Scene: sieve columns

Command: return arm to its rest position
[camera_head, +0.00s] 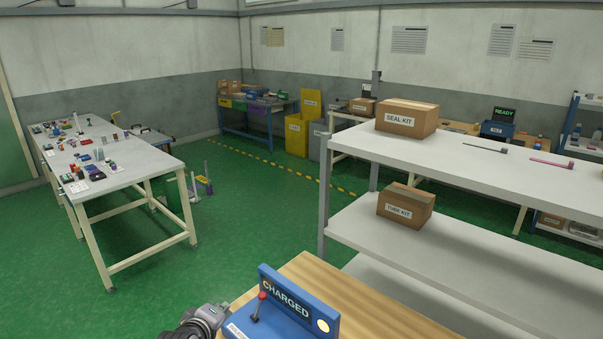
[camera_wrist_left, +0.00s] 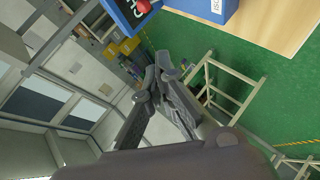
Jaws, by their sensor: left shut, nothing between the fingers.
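My left gripper (camera_wrist_left: 163,68) is shut and empty, its fingertips together in the left wrist view. In the head view only part of my left arm (camera_head: 198,322) shows at the bottom edge, just left of the blue charging station. The blue station (camera_head: 296,297) reads CHARGED and has a lever with a red knob (camera_head: 262,295) and a lit pale lamp (camera_head: 323,325). It also shows at the top of the left wrist view (camera_wrist_left: 203,8), apart from the fingers. My right gripper is in neither view.
The station stands on a wooden tabletop (camera_head: 375,310). A grey shelf (camera_head: 450,245) at right holds a SEAL KIT box (camera_head: 407,118) and a TUBE KIT box (camera_head: 405,206). A cluttered white table (camera_head: 140,172) stands at left. Green floor (camera_head: 240,225) between them is mostly clear.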

